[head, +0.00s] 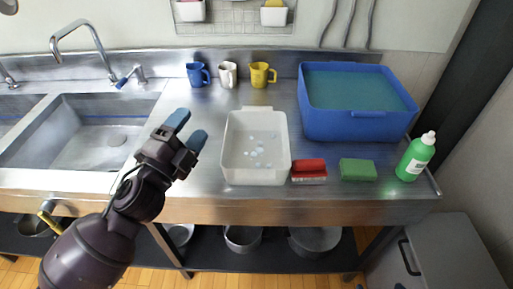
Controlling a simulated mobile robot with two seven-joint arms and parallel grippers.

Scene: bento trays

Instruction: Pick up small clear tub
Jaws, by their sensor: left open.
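A whitish, rectangular tub (230,165) stands on the steel counter in the middle of the head view; several small pale bits lie on its floor. It is the only light-coloured tub on the counter, and I cannot tell whether it is clear. My left gripper (188,128) is to the left of this tub, with its two blue fingertips apart and nothing between them. It does not touch the tub. My right gripper is not in view.
A blue basin (355,126) stands at the back right. A red brush (309,170), green sponge (358,169) and green bottle (416,157) are along the front right. Blue (196,75), white (228,74) and yellow (261,75) mugs stand behind. A sink (85,140) is left.

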